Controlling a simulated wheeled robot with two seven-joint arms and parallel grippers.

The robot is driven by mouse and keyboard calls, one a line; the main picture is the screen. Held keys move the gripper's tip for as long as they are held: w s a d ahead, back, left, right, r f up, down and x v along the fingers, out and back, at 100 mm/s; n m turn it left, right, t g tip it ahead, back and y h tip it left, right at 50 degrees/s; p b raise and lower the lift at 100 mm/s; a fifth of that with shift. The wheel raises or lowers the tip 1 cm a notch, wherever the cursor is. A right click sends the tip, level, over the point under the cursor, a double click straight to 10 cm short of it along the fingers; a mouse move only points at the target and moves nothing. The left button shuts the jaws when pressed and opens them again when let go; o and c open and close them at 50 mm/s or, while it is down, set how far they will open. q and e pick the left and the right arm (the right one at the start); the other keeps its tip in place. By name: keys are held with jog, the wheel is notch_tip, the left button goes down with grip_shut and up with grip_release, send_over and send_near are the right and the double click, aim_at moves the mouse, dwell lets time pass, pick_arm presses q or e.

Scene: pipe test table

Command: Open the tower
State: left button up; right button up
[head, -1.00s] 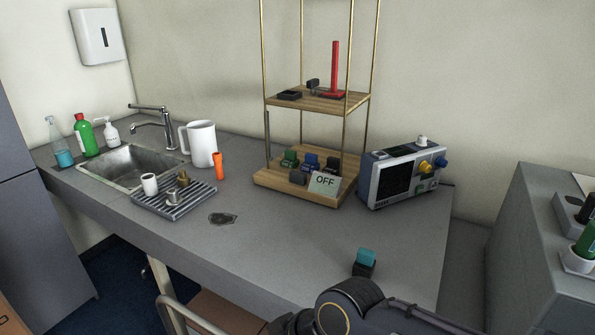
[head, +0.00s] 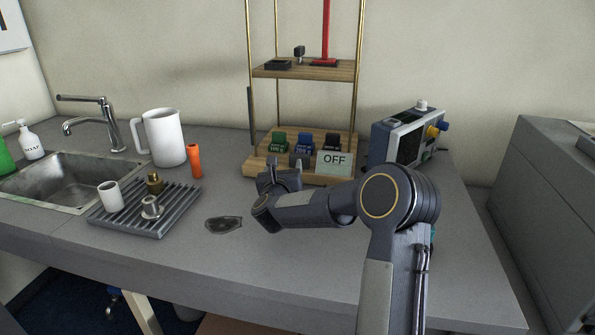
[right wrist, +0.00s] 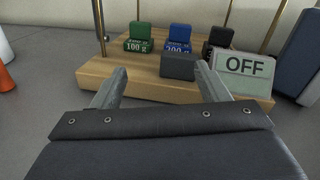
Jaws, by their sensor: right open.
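The tower (head: 262,72) is a rack with wooden shelves on thin brass posts. Its wooden base (head: 315,179) carries a green weight (right wrist: 140,37), a blue weight (right wrist: 178,38) and a black weight (right wrist: 219,37). A small dark grey block (right wrist: 178,67) sits at the front of the base. A card reading OFF (right wrist: 246,72) leans at the base's front right. My right gripper (head: 284,168) is open in front of the base. In the right wrist view its fingers (right wrist: 158,88) are spread, with the grey block beyond the gap between them. My left gripper is not in view.
An instrument with knobs (head: 405,138) stands right of the tower. An orange cylinder (head: 195,160), a white jug (head: 164,138), a ribbed drying tray (head: 165,221) and a sink (head: 75,181) lie left. A dark flat patch (head: 224,225) is on the counter. My right arm hides part of the counter.

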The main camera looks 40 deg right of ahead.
jog(key=d+f+m+g+h, duration=0.1)
jog(key=m, duration=0.1)
jog(key=d+f+m+g+h, duration=0.1)
jog(key=d, duration=0.1)
jog(key=shift+s+d+f+m, duration=0.1)
jog(key=shift+d+f+m, duration=0.05)
jog(key=shift+f+m, duration=0.2)
jog(key=p+x, duration=0.1)
jog(key=x, duration=0.6)
jog(key=shift+p, duration=0.3)
jog(key=shift+c, duration=0.2)
